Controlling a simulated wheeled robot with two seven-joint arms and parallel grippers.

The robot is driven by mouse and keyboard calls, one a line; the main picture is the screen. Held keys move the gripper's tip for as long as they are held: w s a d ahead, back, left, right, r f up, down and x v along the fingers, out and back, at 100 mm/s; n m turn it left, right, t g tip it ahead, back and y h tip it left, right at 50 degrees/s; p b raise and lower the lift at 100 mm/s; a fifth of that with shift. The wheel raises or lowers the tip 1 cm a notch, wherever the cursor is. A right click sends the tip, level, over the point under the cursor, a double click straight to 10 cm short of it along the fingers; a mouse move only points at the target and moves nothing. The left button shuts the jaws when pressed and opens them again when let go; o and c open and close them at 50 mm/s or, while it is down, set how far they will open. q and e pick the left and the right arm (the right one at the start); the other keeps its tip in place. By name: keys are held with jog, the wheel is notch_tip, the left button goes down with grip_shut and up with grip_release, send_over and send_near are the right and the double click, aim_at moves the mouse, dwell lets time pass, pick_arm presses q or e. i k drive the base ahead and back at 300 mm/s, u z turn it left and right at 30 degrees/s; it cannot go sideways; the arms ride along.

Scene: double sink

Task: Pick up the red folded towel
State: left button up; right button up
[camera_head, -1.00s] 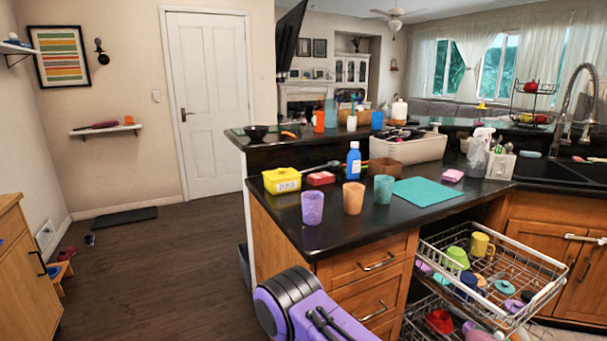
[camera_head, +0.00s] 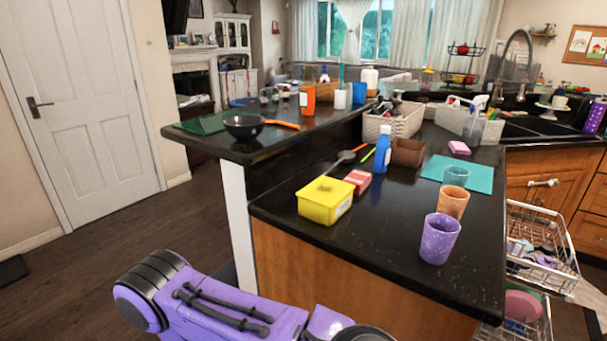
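A small red folded item (camera_head: 358,181), which looks like the red folded towel, lies on the black lower counter (camera_head: 330,235), just right of and behind a yellow box (camera_head: 325,200). Its top and front sides show, and nothing is on it. A purple link of my arm crosses the bottom of the head view, in front of the counter's near end. Neither of my grippers shows in this view.
A blue bottle (camera_head: 383,150), a brown box (camera_head: 408,153) and a dark spoon stand or lie behind the towel. A purple cup (camera_head: 439,238) and an orange cup (camera_head: 453,202) stand to the right. The raised counter ledge (camera_head: 230,155) holds a pan (camera_head: 243,126). Bare counter lies in front.

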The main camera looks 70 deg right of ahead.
aim_at(359, 180)
jog(key=i, duration=0.7)
jog(key=z, duration=3)
